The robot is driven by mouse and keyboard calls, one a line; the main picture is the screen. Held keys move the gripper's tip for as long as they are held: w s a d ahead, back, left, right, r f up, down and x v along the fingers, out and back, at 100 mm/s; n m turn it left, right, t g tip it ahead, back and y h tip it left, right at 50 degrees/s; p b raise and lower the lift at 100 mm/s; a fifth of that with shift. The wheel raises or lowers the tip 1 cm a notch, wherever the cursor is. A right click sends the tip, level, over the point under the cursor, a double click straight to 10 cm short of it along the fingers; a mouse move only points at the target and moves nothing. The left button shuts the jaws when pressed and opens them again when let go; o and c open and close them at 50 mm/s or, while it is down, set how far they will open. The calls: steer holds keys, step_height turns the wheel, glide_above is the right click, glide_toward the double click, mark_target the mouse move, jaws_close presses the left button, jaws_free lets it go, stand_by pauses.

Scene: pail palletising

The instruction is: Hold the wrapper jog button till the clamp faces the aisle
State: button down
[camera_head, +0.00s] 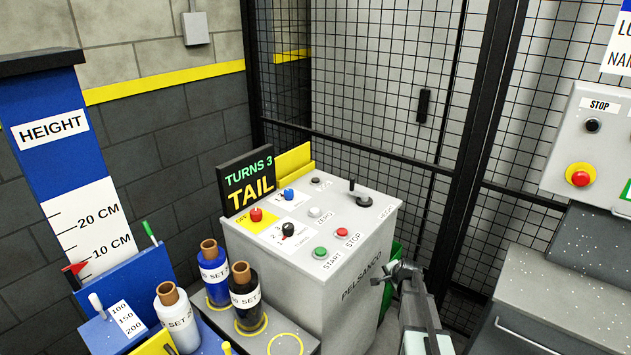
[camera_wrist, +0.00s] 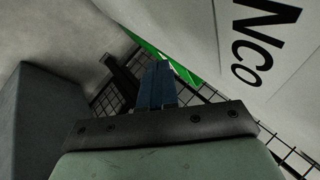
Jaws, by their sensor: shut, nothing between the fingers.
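The grey wrapper console (camera_head: 290,250) stands in the middle of the head view, and part of its lettered side (camera_wrist: 255,60) shows in the wrist view. On its top are a red, a blue, a black, a green and a second red control, two small grey buttons, and a black lever (camera_head: 361,196). A small label (camera_head: 385,212) beside the lever is too small to read surely. My gripper (camera_head: 393,273) is low at the console's right side, below its top. Its blue fingers (camera_wrist: 157,85) are together and empty. I cannot make out the clamp.
A display (camera_head: 248,182) reading "TURNS 3 TAIL" stands on the console's back left. Several bottles (camera_head: 178,318) stand at the front left near a blue height gauge (camera_head: 60,150). Black mesh fencing (camera_head: 370,80) is behind. A grey stop panel (camera_head: 590,150) is at right.

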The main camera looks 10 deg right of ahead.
steer(key=w+d+r+m+t+h, duration=0.25)
steer(key=w+d+r, duration=0.3)
steer(key=r, duration=0.85)
steer(key=w+d+r+m+t+h, duration=0.1)
steer(key=w+d+r+t, duration=0.4)
steer(key=r, duration=1)
steer(key=w+d+r+m+t+h, duration=0.2)
steer(key=w+d+r, duration=0.45)
steer(key=r, duration=0.75)
steer(key=w+a+f+n+g+y, duration=0.1)
steer(key=w+a+n+y, duration=0.3)
steer(key=a, duration=0.5)
steer(key=w+a+n+g+y, duration=0.1)
steer(key=w+a+n+g, duration=0.15)
steer(key=w+a, duration=0.55)
steer(key=w+a+f+n+g+y, duration=0.1)
steer(key=a+n, duration=0.3)
steer(key=a, duration=0.7)
steer(key=a+f+n+g+y, duration=0.2)
steer(key=a+f+n+g, duration=0.1)
steer(key=a, duration=0.8)
steer(key=shift+w+n+g, duration=0.4)
steer(key=shift+n, duration=0.2)
steer(key=shift+f+y, duration=0.2)
steer(key=shift+y, duration=0.05)
